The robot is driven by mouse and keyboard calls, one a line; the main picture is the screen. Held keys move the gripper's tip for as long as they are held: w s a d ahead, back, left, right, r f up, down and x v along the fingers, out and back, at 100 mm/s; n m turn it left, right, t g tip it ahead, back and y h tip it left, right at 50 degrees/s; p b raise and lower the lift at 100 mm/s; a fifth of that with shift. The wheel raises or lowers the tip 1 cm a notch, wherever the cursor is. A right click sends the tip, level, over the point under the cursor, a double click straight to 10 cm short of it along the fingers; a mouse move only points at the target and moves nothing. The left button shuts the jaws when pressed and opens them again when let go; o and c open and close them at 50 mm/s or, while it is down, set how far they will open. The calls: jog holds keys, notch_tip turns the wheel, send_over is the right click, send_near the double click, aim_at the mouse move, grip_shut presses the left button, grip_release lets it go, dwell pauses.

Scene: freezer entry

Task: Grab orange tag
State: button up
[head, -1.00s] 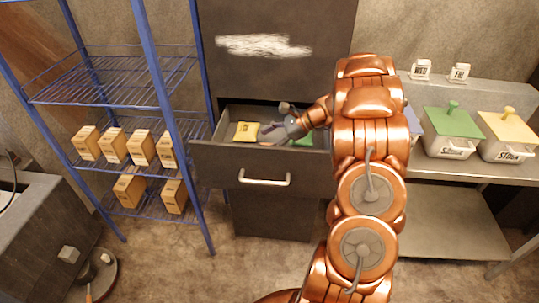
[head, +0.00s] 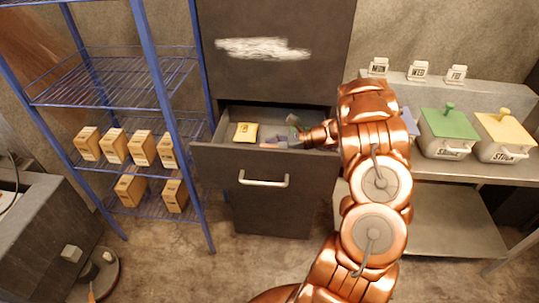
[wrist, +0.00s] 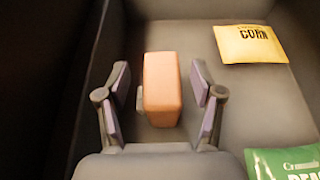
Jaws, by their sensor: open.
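An orange block-like piece (wrist: 162,88), which fits the orange tag, stands in the open drawer (head: 240,168). In the wrist view it lies between the two spread fingers of my gripper (wrist: 161,82), with a gap on its right side. A small grey part shows at its lower left, close to the left finger. My gripper is open and holds nothing. In the head view my gripper (head: 283,139) is down inside the drawer, and only a sliver of orange shows beside it, mostly hidden.
A yellow corn packet (wrist: 250,44) and a green packet (wrist: 284,163) lie in the drawer to the right of the block in the wrist view. The drawer walls are close around my gripper. A blue wire rack (head: 170,110) stands left, a shelf with lidded tubs (head: 446,132) right.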

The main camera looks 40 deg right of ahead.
jog(key=shift+p+x, duration=0.45)
jog(key=shift+x, duration=1.05)
jog(key=shift+c, duration=0.3)
jog(key=c, duration=1.2)
grip_shut()
jog(key=shift+w+r, duration=0.1)
jog(key=shift+r, duration=0.05)
